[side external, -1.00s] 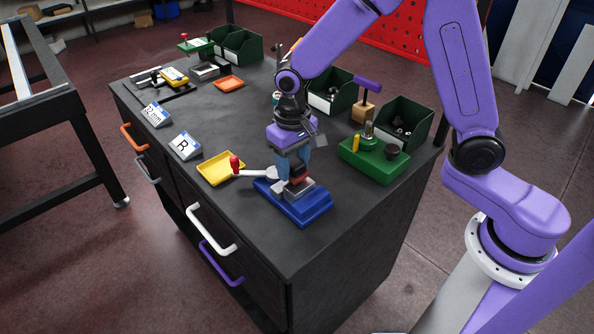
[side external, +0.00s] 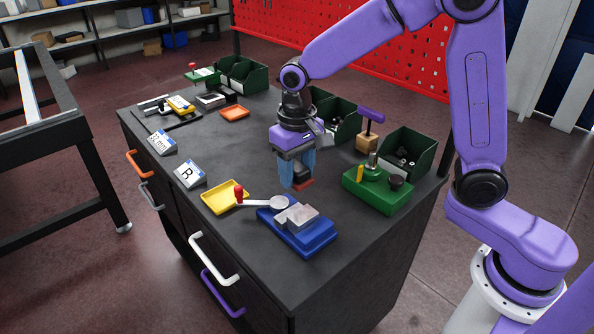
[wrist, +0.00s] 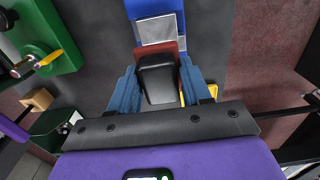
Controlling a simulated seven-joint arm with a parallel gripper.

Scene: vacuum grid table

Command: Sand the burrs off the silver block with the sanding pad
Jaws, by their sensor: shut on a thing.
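The silver block (side external: 297,217) sits on the blue fixture (side external: 312,240), beside a lever clamp with a red-tipped handle (side external: 240,193). My gripper (side external: 297,180) is shut on the sanding pad, which has a black grip and a red-brown base (side external: 303,185). The pad is in the air behind and above the block, apart from it. In the wrist view the pad's black grip (wrist: 159,80) is between my blue fingers, and the silver block (wrist: 156,29) shows beyond it on the blue fixture. Burrs are too small to make out.
A yellow tray (side external: 222,203) lies left of the fixture. A green holder (side external: 375,192) with small parts stands to the right, near green bins (side external: 408,150) and a purple-handled mallet (side external: 368,132). Sign blocks (side external: 189,174) stand at the left edge. The table's middle is clear.

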